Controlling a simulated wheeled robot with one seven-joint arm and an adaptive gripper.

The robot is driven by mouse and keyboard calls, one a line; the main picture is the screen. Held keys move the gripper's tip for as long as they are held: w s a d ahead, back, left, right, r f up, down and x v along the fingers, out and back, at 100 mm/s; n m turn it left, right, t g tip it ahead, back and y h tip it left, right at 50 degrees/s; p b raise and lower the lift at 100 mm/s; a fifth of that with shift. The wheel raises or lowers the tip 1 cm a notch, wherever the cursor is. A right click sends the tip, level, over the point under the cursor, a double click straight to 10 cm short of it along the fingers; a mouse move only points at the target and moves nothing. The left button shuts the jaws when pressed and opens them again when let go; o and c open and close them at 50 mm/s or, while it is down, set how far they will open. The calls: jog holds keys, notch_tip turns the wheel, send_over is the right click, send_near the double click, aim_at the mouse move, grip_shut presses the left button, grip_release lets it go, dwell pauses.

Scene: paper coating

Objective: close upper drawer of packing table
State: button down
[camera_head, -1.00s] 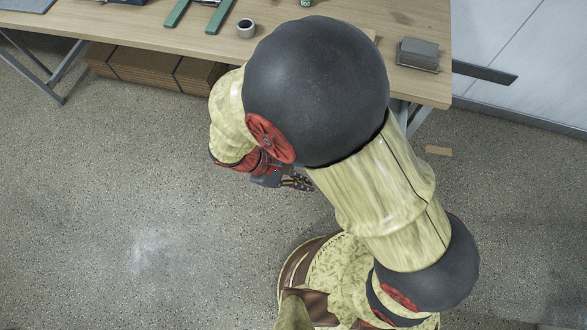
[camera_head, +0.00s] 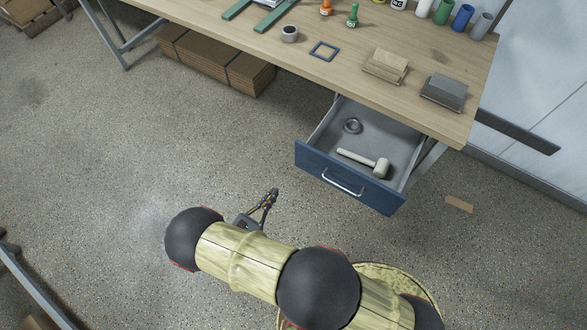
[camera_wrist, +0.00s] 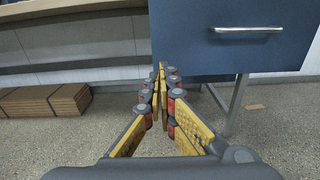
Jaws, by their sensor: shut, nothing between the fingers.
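The upper drawer (camera_head: 350,178) of the packing table (camera_head: 330,71) is pulled out under the table's right part, with its blue front facing me. A silver handle (camera_head: 342,181) is on that front.
Stacked flat cardboard (camera_head: 215,62) lies under the table to the left. Sanding blocks (camera_head: 385,66), a roll of tape (camera_head: 289,34) and several bottles stand on the tabletop. A table leg is right of the drawer. The floor in front is mostly clear.

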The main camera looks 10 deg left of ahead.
jog(key=b, duration=0.3)
send_near(297, 156)
jog(key=shift+t, duration=0.3)
jog(key=x, duration=0.6)
jog(key=shift+w+d+f, duration=0.15)
jog(key=shift+w+f, duration=0.25)
jog(key=shift+w, duration=0.1)
